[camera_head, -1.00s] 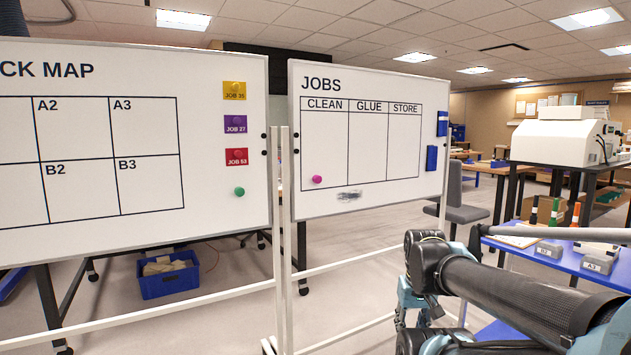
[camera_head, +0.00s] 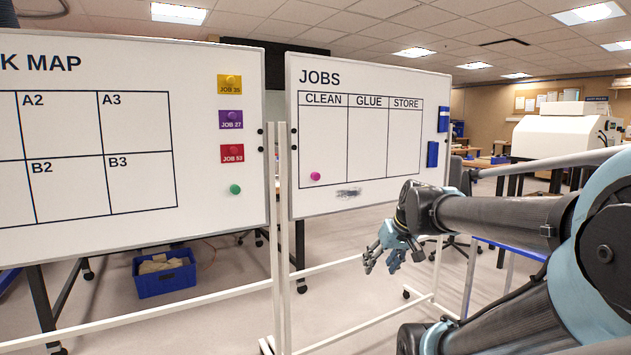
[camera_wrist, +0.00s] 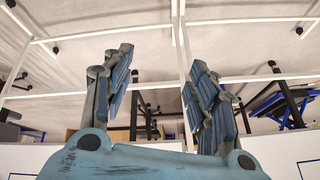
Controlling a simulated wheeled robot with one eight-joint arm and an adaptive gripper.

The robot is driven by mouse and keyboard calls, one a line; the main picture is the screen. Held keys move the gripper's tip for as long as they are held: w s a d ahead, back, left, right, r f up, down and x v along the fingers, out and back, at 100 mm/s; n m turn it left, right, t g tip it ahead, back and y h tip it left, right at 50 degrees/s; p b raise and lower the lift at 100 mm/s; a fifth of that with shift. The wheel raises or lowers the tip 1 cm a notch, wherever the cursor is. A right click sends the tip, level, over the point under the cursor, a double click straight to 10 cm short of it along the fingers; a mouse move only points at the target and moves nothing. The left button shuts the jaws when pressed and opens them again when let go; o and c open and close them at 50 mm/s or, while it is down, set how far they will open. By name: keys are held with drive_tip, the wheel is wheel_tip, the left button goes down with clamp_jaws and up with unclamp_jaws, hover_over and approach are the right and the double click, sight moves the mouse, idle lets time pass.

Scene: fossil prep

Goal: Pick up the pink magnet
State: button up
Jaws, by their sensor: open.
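The pink magnet (camera_head: 315,176) is a small round knob on the JOBS whiteboard (camera_head: 425,190), low in the CLEAN column. My gripper (camera_head: 381,266) is open and empty, to the right of the magnet and lower in the head view, around the height of the board's bottom edge and pointing down. The pink magnet is not visible in the wrist view.
A green magnet (camera_head: 235,189) and several coloured job cards sit on the left whiteboard (camera_head: 100,225). White stand posts (camera_head: 283,230) rise between the boards. A blue bin (camera_head: 165,280) is on the floor. Blue holders (camera_head: 433,154) are at the JOBS board's right edge.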

drive_tip(key=w+a+r+n+t+y, duration=0.25)
drive_tip(key=w+a+r, duration=0.35)
drive_tip(key=w+r, duration=0.55)
drive_tip(key=t+y, duration=0.2)
drive_tip(key=t, duration=0.2)
approach(317, 177)
drive_tip(key=shift+g+y, duration=0.25)
drive_tip(key=shift+w+d+x, duration=0.1)
drive_tip(key=shift+x, duration=1.7)
drive_tip(key=shift+w+d+x, duration=0.1)
drive_tip(key=shift+x, duration=1.75)
drive_tip(key=shift+w+a+f, duration=0.15)
drive_tip(key=shift+w+a, duration=0.15)
drive_tip(key=shift+w, duration=0.15)
drive_tip(key=c, duration=1.1)
